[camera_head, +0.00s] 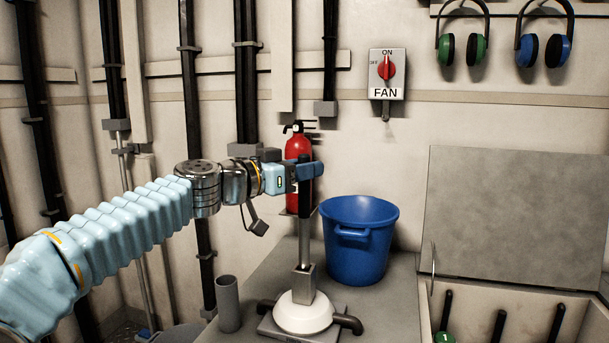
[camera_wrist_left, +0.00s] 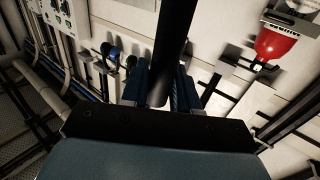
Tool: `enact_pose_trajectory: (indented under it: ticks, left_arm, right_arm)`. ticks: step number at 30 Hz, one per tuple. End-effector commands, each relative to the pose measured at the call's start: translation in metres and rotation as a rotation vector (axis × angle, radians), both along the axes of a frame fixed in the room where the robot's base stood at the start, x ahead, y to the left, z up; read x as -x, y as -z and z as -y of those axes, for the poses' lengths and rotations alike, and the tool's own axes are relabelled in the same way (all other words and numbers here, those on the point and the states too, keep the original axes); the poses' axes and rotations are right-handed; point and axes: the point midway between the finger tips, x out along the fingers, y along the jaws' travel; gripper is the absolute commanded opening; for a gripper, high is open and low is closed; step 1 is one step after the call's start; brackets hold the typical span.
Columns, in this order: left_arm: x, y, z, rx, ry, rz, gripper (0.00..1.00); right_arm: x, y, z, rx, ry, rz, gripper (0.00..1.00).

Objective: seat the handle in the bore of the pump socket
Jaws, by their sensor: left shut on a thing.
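The handle (camera_head: 304,235) is a metal rod with a black upper part and stands about upright. My left gripper (camera_head: 305,172) is shut on its black upper part. In the left wrist view the black part (camera_wrist_left: 174,45) runs between the two blue fingers (camera_wrist_left: 161,92). The pump has a white dome (camera_head: 303,317) with dark pipes on a grey plate. Its grey square socket (camera_head: 304,284) rises from the dome. The rod's lower end meets the socket's top; I cannot tell how deep it sits, and the bore is hidden. My right gripper is not in view.
A blue bucket (camera_head: 360,240) stands close right of the handle. A grey tube (camera_head: 228,304) stands left of the pump on the grey bench (camera_head: 385,318). A red extinguisher (camera_head: 293,146) hangs behind my gripper. An open box with a raised lid (camera_head: 520,215) is at the right.

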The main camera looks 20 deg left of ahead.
Motion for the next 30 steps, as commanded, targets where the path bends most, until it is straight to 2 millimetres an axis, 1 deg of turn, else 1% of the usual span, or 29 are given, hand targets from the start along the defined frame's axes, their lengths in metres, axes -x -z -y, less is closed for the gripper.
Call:
enact_pose_trajectory:
  ticks: [5,10,11,15,23,26,30]
  left_arm:
    - [0.000,-0.002,0.000,0.000,0.000,0.002,0.00]
    - [0.000,0.003,0.000,0.000,0.000,0.001,0.00]
    - [0.000,0.002,0.000,0.000,0.000,0.000,0.33]
    - [0.000,0.002,0.000,0.000,0.000,0.000,0.54]
    - [0.000,0.001,0.000,0.000,0.000,0.000,0.55]
    - [0.000,-0.003,0.000,0.000,0.000,0.000,0.55]
    - [0.005,0.002,-0.001,0.000,0.001,0.003,0.55]
  right_arm:
    - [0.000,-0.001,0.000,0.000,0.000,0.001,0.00]
    - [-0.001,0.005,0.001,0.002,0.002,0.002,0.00]
    - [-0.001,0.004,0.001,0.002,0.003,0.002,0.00]
    - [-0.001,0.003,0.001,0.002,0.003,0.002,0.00]
    - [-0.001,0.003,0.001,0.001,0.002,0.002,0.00]
    - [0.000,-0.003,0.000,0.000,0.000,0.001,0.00]
    - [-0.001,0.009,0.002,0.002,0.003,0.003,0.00]
